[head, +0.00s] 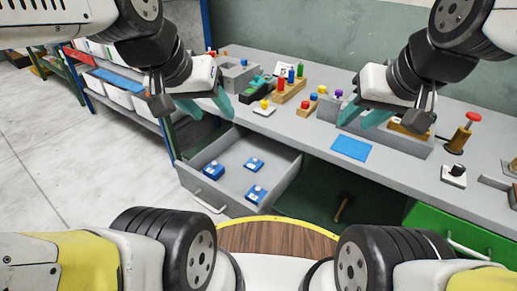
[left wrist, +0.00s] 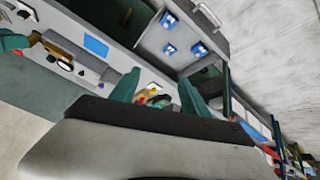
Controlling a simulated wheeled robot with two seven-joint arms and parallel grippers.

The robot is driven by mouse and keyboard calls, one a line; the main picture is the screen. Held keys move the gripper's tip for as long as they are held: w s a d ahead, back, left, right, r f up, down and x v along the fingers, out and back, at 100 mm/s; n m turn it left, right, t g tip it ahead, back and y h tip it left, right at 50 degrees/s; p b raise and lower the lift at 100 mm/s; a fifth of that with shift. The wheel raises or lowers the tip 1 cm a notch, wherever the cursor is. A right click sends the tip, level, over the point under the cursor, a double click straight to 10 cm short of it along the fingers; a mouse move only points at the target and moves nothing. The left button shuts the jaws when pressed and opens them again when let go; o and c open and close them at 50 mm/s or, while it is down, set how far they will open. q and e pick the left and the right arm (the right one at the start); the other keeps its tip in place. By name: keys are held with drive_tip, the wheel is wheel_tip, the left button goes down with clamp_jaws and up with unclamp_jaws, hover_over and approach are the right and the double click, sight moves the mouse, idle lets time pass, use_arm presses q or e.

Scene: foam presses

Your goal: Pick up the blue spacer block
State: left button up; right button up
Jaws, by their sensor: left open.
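Three small blue blocks with pale tops lie apart in an open grey drawer (head: 188,178): a left one (head: 214,170), a back one (head: 254,164) and a front one (head: 256,194). I cannot tell which is the spacer block. In the left wrist view, blue blocks (left wrist: 199,49) show in the drawer, beyond the fingers. My left gripper (head: 209,110) is open and empty, above and behind the drawer near the bench's left end; its teal fingers (left wrist: 160,95) are spread. My right gripper (head: 364,117) appears open, over the bench near a grey fixture.
The grey bench (head: 310,137) carries wooden holders with coloured pegs (head: 290,88), a grey block (head: 238,72), a blue mat (head: 351,148) and a red-topped post (head: 464,132). The drawer juts out towards me. A shelf with white bins (head: 118,93) stands at left.

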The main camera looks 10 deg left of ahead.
use_arm(q)
drive_tip(key=o, duration=0.6)
drive_tip(key=w, duration=0.3)
drive_tip(key=shift+w+d+f, duration=0.3)
drive_tip(key=shift+f, duration=0.05)
drive_tip(key=m+g+y, duration=0.1)
drive_tip(key=m+g, duration=0.1)
hover_over(255, 158)
drive_tip(key=s+a, duration=0.1)
drive_tip(key=s, duration=0.2)
wheel_tip(255, 158, down, 35)
drive_tip(key=shift+w+a+r, duration=0.15)
drive_tip(key=shift+r, duration=0.05)
drive_tip(key=shift+d+x, duration=0.15)
drive_tip(key=shift+x, duration=1.9)
drive_tip(key=shift+d+x, duration=0.2)
drive_tip(key=shift+x, duration=1.85)
